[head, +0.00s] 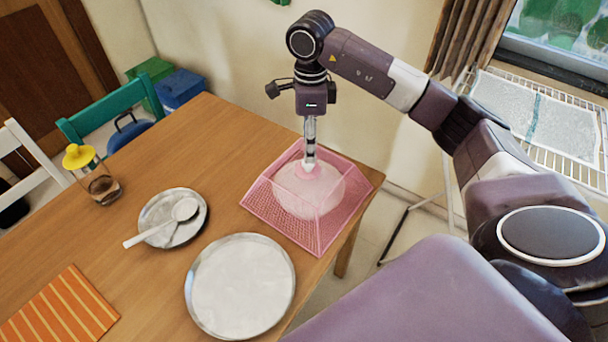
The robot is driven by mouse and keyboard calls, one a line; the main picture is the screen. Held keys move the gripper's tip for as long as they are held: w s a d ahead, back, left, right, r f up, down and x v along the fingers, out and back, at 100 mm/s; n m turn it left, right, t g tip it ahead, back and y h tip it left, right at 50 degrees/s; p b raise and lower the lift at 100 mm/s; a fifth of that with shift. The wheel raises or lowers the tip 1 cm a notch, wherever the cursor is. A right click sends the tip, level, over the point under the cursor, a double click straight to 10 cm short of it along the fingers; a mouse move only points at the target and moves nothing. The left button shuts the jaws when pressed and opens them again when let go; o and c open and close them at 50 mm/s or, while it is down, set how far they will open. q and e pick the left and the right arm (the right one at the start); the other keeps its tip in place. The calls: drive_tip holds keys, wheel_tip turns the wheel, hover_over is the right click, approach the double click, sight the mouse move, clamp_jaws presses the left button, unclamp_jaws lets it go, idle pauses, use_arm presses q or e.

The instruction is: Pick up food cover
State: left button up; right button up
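The pink food cover (262,203) is a see-through mesh with a square, sloping frame. It sits at the right edge of the wooden table in the head view. A pale rounded shape (305,196) shows through its mesh; what it is I cannot tell. My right gripper (309,166) points straight down at the top of the cover, with its fingertips at or touching the peak. The fingers are seen edge-on and look like one narrow column, so their gap and any grip are hidden. My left gripper is not in view.
On the wooden table (150,285) are a large metal plate (240,285), a smaller plate (160,208) with a white ladle (165,222), a yellow-lidded jar (95,178) and an orange striped mat (60,308). A green chair (100,117) and a wire rack (535,115) stand beyond the table.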

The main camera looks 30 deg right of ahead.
sight(308, 180)
drive_tip(key=shift+s+a+f+p, duration=0.1)
drive_tip(key=shift+s+f+p, duration=0.1)
drive_tip(key=shift+f+p, duration=0.55)
drive_tip(key=f, duration=0.3)
drive_tip(key=shift+w+a+f, duration=0.1)
drive_tip(key=shift+w, duration=0.15)
drive_tip(key=shift+w+f, duration=0.1)
drive_tip(key=shift+f, duration=0.45)
drive_tip(key=c, duration=0.4)
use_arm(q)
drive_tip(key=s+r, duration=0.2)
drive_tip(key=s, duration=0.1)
use_arm(e)
clamp_jaws()
